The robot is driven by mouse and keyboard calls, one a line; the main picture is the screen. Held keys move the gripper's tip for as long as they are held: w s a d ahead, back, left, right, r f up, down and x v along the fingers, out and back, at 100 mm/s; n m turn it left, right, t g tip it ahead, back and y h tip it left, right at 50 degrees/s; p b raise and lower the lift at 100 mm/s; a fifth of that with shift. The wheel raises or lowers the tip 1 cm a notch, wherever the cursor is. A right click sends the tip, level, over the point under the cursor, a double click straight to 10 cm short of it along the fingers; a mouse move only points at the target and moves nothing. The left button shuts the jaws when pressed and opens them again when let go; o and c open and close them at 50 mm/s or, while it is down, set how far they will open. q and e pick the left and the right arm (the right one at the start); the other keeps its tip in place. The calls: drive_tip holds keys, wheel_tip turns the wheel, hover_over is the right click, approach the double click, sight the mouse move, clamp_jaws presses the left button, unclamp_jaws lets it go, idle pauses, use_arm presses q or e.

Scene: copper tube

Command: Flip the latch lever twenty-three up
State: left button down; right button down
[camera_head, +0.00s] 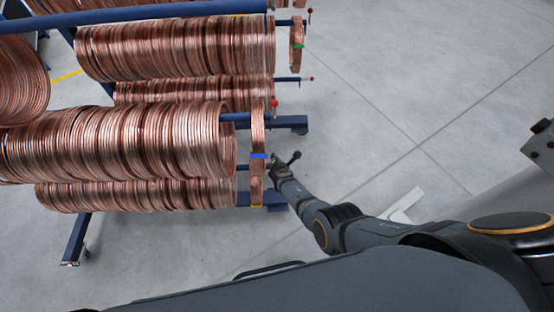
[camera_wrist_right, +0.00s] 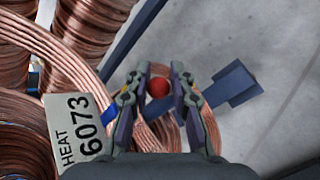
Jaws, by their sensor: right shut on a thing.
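My right gripper (camera_head: 283,162) is at the end of a lower rack rod, beside the coil ends, in the head view. In the right wrist view my right gripper (camera_wrist_right: 161,80) is shut on a red ball knob (camera_wrist_right: 158,88), one finger on each side. The knob appears to be the end of a latch lever; its stem is mostly hidden, so up or down cannot be told. This knob is hidden in the head view. Another red knob (camera_head: 274,103) stands on the rod end above. No lever number is readable. My left gripper is not in view.
Blue racks carry long rows of copper coils (camera_head: 120,140). A thin coil (camera_head: 257,135) with a blue band hangs near my right gripper. A white tag (camera_wrist_right: 76,130) reads HEAT 6073. A blue rack foot (camera_wrist_right: 236,84) lies beyond. Open grey floor (camera_head: 400,70) is to the right.

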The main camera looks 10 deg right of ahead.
drive_tip(key=c, duration=1.2)
unclamp_jaws()
drive_tip(key=shift+s+a+f, duration=0.2)
drive_tip(key=shift+s+a, duration=0.05)
drive_tip(key=shift+a, duration=0.05)
drive_tip(key=shift+d+r, duration=0.1)
drive_tip(key=shift+w, duration=0.1)
drive_tip(key=shift+d, duration=0.1)
drive_tip(key=shift+d, duration=0.1)
